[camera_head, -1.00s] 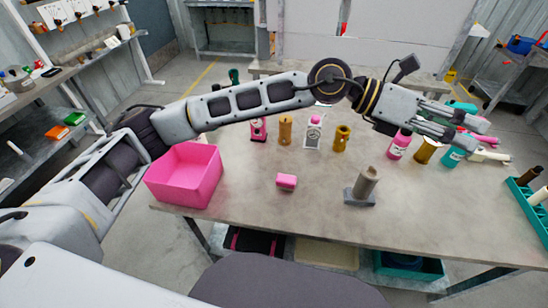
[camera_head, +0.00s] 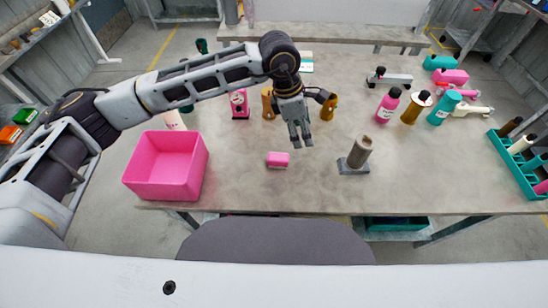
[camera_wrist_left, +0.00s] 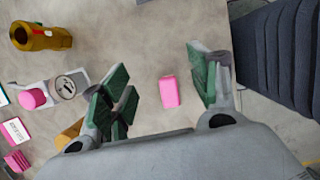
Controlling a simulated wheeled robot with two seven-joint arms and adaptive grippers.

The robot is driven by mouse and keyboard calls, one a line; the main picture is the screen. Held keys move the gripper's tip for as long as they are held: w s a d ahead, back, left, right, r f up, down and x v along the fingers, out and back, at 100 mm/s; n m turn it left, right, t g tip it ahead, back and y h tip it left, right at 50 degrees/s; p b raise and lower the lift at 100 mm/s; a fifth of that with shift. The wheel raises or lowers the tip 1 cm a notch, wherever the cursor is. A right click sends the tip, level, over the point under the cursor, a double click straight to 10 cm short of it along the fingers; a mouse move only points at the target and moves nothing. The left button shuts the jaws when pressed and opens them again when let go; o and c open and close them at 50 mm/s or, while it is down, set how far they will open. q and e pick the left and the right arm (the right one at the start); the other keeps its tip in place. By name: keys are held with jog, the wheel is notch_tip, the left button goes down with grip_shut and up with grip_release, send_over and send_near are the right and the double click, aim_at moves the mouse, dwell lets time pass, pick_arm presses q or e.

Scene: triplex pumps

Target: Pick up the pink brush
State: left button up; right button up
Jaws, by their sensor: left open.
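The pink brush (camera_head: 277,159) shows as a small rounded pink block lying on the table (camera_head: 235,185); I see no bristles. In the left wrist view the pink brush (camera_wrist_left: 170,92) appears between the two open green-padded fingers, apart from both. My left gripper (camera_head: 300,139) points down above the table, a little behind and to the right of the brush in the head view, open and empty. It also shows in the left wrist view (camera_wrist_left: 163,90). My right gripper is not in view.
A pink bin (camera_head: 165,165) stands left of the brush. A grey-brown cylinder on a dark base (camera_head: 358,155) stands to the right. Bottles (camera_head: 388,105) stand further right and a teal tray (camera_head: 520,160) lies at the right edge. The front table middle is clear.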

aim_at(278, 157)
pick_arm(q)
jog(key=a+m+y, duration=0.1)
jog(key=a+y, duration=0.2)
jog(key=a, duration=0.3)
jog(key=shift+a+f, duration=0.2)
jog(key=shift+f, duration=0.25)
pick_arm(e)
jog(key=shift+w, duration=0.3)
pick_arm(q)
jog(key=shift+s+f, duration=0.15)
notch_tip(278, 157, down, 8)
jog(key=shift+d+f, duration=0.1)
jog(key=shift+f, duration=0.05)
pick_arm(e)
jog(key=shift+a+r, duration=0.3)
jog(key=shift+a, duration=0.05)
pick_arm(q)
jog(key=shift+f+p, duration=0.15)
jog(key=shift+p, duration=0.15)
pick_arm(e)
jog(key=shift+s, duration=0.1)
